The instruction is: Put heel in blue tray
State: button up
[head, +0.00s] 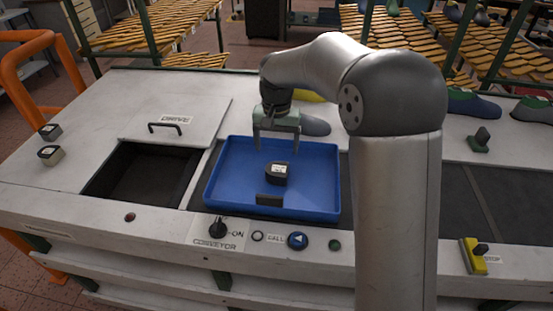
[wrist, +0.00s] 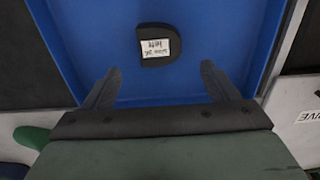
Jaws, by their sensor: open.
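The blue tray (head: 325,165) sits on the worktop, and its blue floor and rim fill much of the wrist view (wrist: 220,25). A dark heel (head: 277,174) with a white label lies on the tray floor, near its middle. The heel also shows in the wrist view (wrist: 150,60), label up, beyond the fingertips and between their lines. My gripper (head: 276,148) hangs over the back part of the tray with its fingers pointing down. Its fingers are spread and empty in the wrist view (wrist: 160,70), apart from the heel.
Two small dark pieces with pale labels (head: 50,131) (head: 48,155) rest on the left of the worktop. An open dark bin (head: 140,175) lies left of the tray. A grey shoe last (head: 315,126) is behind the tray. Conveyor controls (head: 298,241) line the front.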

jog(key=s+d+r+n, duration=0.1)
jog(key=s+d+r, duration=0.1)
jog(key=s+d, duration=0.45)
jog(key=s+d+r, duration=0.2)
jog(key=s+d, duration=0.2)
jog(key=s, duration=0.6)
jog(key=s+d+f, duration=0.2)
jog(key=s, duration=0.4)
jog(key=s+d+f, duration=0.2)
jog(key=s, duration=0.5)
jog(key=shift+s+f+n+t, duration=0.2)
jog(key=shift+f+n+t, duration=0.1)
jog(key=shift+f+n, duration=0.1)
jog(key=shift+r, duration=0.1)
